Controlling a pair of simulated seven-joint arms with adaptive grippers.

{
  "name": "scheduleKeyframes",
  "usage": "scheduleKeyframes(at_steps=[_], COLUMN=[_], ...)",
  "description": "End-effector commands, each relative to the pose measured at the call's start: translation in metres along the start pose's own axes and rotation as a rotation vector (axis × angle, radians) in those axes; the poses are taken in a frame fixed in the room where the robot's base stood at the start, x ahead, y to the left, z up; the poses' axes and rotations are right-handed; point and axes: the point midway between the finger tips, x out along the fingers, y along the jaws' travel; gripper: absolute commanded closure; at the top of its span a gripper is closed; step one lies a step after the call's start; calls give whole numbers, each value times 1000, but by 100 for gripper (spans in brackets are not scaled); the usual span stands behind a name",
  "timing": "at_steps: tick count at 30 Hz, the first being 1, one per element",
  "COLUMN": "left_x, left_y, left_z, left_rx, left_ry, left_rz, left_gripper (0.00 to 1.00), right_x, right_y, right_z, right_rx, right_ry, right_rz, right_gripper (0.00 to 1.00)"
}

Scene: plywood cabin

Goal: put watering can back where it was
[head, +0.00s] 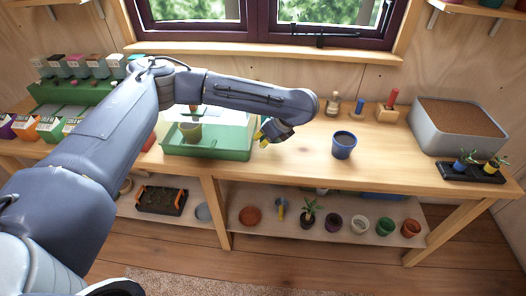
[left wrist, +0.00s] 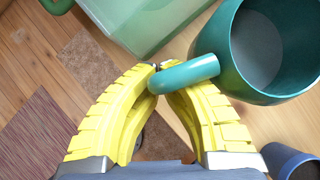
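The watering can (left wrist: 235,55) is a teal round vessel at the upper right of the left wrist view, with a curved teal handle (left wrist: 188,74). My left gripper (left wrist: 160,69) has its yellow fingers closed around this handle, with their tips close together. In the head view my left gripper (head: 264,132) is over the bench, just right of the green propagator; my arm and hand hide the can there. My right gripper is in neither view.
The green propagator (head: 200,154) with a clear cover stands left of my gripper. A blue pot (head: 343,146) stands to the right. Small tools, a grey soil tub (head: 455,143) and a black plant tray (head: 473,175) are farther right. The bench front between is clear.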

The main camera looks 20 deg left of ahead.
Motion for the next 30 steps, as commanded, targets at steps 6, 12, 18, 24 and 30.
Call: scheduleKeyframes(at_steps=[6, 12, 18, 24, 30], left_x=[14, 19, 34, 48, 48], left_y=[-1, 0, 1, 0, 0], left_z=[-9, -12, -23, -32, -32], left_rx=[-1, -1, 0, -1, -1], left_ry=[-1, -1, 0, -2, -2], left_rz=[-3, -3, -1, -3, -4], left_gripper=[100, 100, 100, 100, 100], right_x=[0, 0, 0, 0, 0], right_y=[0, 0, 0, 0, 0], right_z=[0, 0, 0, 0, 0], right_rx=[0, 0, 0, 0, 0], right_ry=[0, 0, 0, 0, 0], right_rz=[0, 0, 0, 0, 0], right_gripper=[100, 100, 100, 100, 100])
